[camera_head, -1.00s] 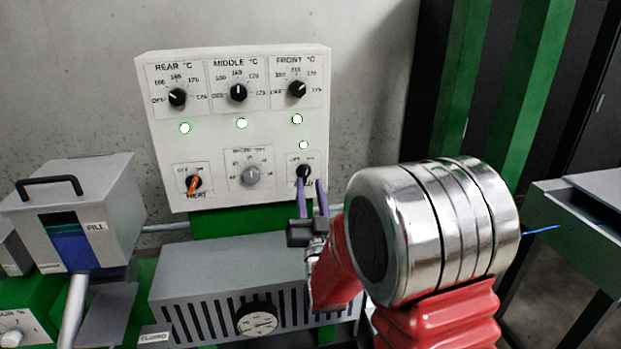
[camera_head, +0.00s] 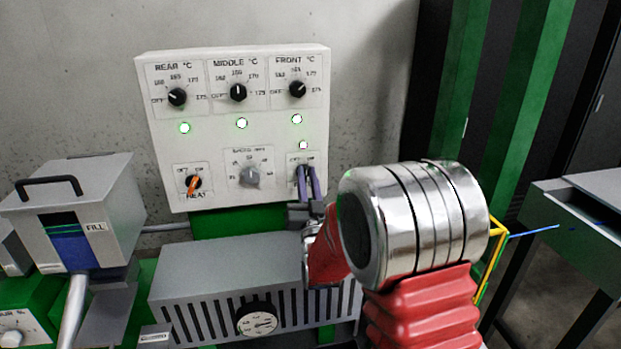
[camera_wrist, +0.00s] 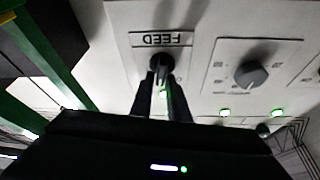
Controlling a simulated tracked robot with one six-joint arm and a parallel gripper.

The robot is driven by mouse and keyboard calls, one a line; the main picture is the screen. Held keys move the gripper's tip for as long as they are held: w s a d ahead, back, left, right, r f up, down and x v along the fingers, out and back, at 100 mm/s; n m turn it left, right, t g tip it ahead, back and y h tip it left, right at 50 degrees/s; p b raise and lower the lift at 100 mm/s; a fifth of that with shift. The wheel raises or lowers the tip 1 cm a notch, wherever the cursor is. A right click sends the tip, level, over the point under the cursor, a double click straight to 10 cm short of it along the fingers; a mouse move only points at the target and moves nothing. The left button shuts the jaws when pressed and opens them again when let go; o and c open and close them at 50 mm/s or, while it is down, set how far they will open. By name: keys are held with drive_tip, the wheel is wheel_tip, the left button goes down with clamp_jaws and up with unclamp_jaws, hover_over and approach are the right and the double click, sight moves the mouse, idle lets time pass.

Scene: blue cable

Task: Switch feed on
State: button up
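The FEED knob (camera_wrist: 160,62) is a black rotary knob at the lower right of the white control panel (camera_head: 222,130). In the head view my fingers mostly hide it, so I cannot read its setting. My gripper (camera_head: 307,172) has its two purple-lit fingers at the knob. In the wrist view, which shows the panel upside down, my gripper (camera_wrist: 159,76) has a fingertip at each side of the knob and appears closed on it. A small lamp (camera_head: 303,145) above the FEED label area is lit.
Three temperature knobs with lit green lamps are above. A slotted grey housing (camera_head: 230,285) with a gauge (camera_head: 257,320) lies below the panel.

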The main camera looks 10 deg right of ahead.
clamp_jaws()
drive_tip(key=shift+m, duration=0.3)
drive_tip(key=shift+d+f+m+g+h, duration=0.1)
drive_tip(key=shift+m+g+h, duration=0.15)
drive_tip(key=shift+m+h, duration=0.8)
drive_tip(key=shift+m+g+h, duration=0.25)
drive_tip(key=shift+m+h, duration=0.2)
drive_tip(key=shift+m, duration=1.1)
drive_tip(key=shift+o, duration=2)
unclamp_jaws()
